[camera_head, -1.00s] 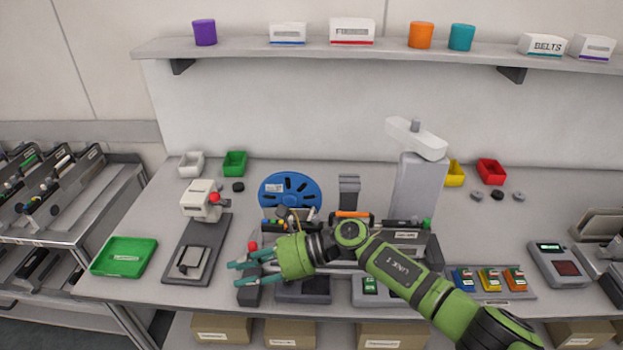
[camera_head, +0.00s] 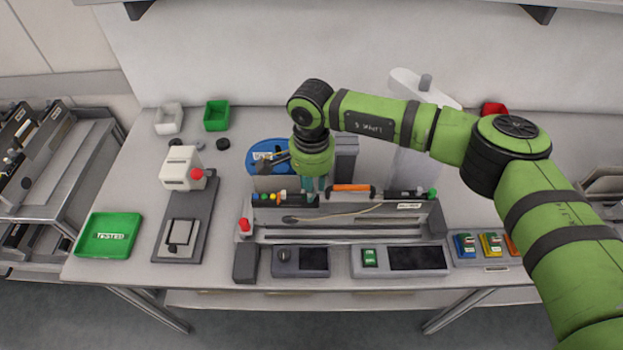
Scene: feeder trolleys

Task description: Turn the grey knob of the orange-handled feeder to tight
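The feeder (camera_head: 345,226) with the orange handle (camera_head: 352,188) lies lengthwise in a grey fixture at the middle of the bench. Small coloured parts show at its top left, and a pale cord curves along its side. My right gripper (camera_head: 315,192) points down just left of the orange handle, its teal fingertips at the feeder's top edge. I cannot tell whether the fingers are open or closed on something there. I cannot pick out the grey knob clearly; the fingers may hide it. My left gripper is out of view.
A blue reel (camera_head: 262,152) stands behind the feeder. A white press-like device (camera_head: 182,170) and a green tray (camera_head: 108,236) are at the left. Control boxes (camera_head: 300,262) line the front edge. A grey post stands behind my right arm.

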